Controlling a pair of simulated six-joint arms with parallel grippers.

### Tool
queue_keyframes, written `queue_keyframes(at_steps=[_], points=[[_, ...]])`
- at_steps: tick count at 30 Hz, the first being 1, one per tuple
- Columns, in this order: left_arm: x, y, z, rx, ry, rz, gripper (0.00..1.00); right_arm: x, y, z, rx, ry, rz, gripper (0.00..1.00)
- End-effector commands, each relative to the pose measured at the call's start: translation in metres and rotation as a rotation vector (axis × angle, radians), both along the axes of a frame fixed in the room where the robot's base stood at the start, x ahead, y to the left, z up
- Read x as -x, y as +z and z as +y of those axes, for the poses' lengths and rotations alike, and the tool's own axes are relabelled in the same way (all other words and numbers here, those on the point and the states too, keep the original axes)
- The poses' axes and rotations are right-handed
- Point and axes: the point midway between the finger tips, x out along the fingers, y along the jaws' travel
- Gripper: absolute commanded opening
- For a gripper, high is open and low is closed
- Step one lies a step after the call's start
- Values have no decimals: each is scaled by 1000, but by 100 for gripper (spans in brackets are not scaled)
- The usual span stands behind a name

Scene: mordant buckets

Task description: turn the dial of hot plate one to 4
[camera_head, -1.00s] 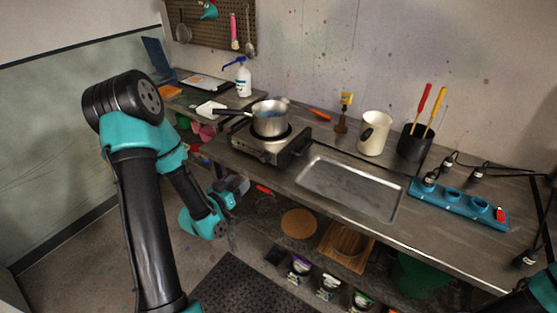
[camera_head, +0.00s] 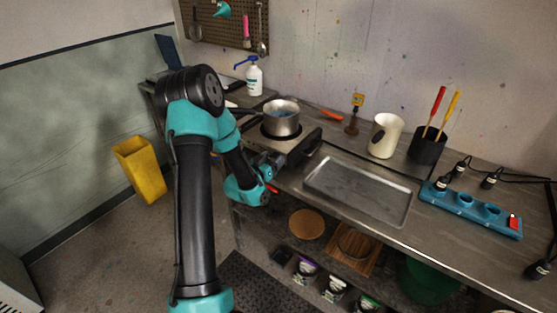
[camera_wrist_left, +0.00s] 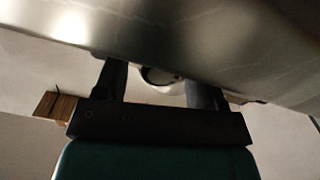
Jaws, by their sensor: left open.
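Hot plate one, a metal box with a dark burner ring, (camera_head: 262,139) stands at the bench's front edge and bears a steel pot (camera_head: 282,122). My left gripper (camera_head: 279,166) is at its front face, reaching in from the lower left. In the left wrist view, the open fingers (camera_wrist_left: 158,80) stand on either side of a round dark-rimmed dial (camera_wrist_left: 150,77) beneath the metal body. Whether they touch it I cannot tell. The dial's numbers and pointer are hidden. My right gripper is out of view.
A metal tray (camera_head: 358,190) lies right of the hot plate. A cream jug (camera_head: 385,136), a black tool cup (camera_head: 426,147) and a blue power strip (camera_head: 470,207) stand farther right. A yellow bin (camera_head: 140,168) stands at left.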

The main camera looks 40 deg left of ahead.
Motion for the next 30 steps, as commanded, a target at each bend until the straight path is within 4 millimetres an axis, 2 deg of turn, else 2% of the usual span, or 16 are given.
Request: queue_keyframes(at_steps=[8,24,30], points=[[-1,0,1,0,1,0,64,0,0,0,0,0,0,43],[-1,0,1,0,1,0,15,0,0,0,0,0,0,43],[-1,0,1,-28,1,3,15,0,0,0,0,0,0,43]])
